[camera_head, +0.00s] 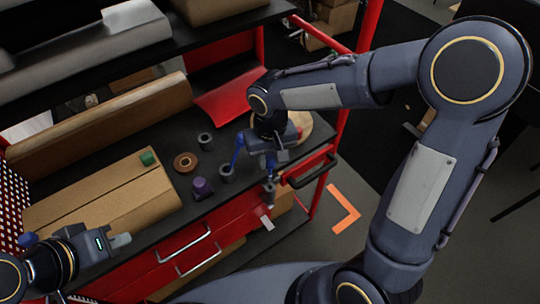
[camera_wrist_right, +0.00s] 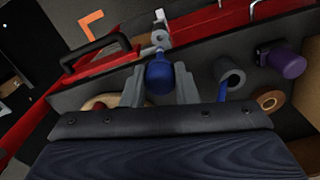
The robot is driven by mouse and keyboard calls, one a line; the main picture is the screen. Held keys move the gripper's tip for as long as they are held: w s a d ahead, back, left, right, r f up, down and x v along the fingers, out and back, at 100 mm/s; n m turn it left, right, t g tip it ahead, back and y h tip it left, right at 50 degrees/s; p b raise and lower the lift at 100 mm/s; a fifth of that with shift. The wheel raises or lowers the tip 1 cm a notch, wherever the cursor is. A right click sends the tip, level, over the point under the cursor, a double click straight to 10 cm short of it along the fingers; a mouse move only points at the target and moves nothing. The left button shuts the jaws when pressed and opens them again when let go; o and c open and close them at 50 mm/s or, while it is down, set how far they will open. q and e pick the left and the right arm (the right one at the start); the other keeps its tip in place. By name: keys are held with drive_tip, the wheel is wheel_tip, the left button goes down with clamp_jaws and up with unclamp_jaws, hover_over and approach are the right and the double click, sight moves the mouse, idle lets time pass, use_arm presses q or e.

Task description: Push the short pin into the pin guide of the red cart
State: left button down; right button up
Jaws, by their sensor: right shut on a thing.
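My right gripper (camera_head: 262,160) is over the front right of the red cart (camera_head: 222,213). In the right wrist view, my right gripper (camera_wrist_right: 159,88) is shut on a blue-handled pin (camera_wrist_right: 159,75). The pin's blue part also shows in the head view (camera_head: 271,161). A small grey round piece (camera_wrist_right: 160,37), which looks like the pin guide, lies just past the pin at the cart's front edge. The handle hides the pin's far end, so I cannot tell whether it is inside the guide. My left gripper (camera_head: 119,240) is at the lower left, away from the guide; its finger gap is unclear.
Grey cylinders (camera_head: 205,141), a purple piece (camera_head: 202,187), a brown ring (camera_head: 185,162) and a cardboard box (camera_head: 101,201) with a green cube (camera_head: 147,158) stand on the cart top. A black handle (camera_head: 307,172) is near the guide. A shelf (camera_head: 90,55) overhangs the back.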

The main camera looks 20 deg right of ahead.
sight(270, 170)
drive_tip(key=shift+f+b, duration=2.05)
drive_tip(key=shift+f, duration=0.5)
drive_tip(key=shift+f, duration=0.15)
drive_tip(key=shift+f+b, duration=2.5)
drive_tip(key=shift+f, duration=0.1)
drive_tip(key=o, duration=1.1)
drive_tip(key=shift+c, duration=0.2)
drive_tip(key=shift+r, duration=0.1)
wheel_tip(270, 170, up, 8)
drive_tip(key=shift+f, duration=0.2)
drive_tip(key=shift+s+d, duration=0.1)
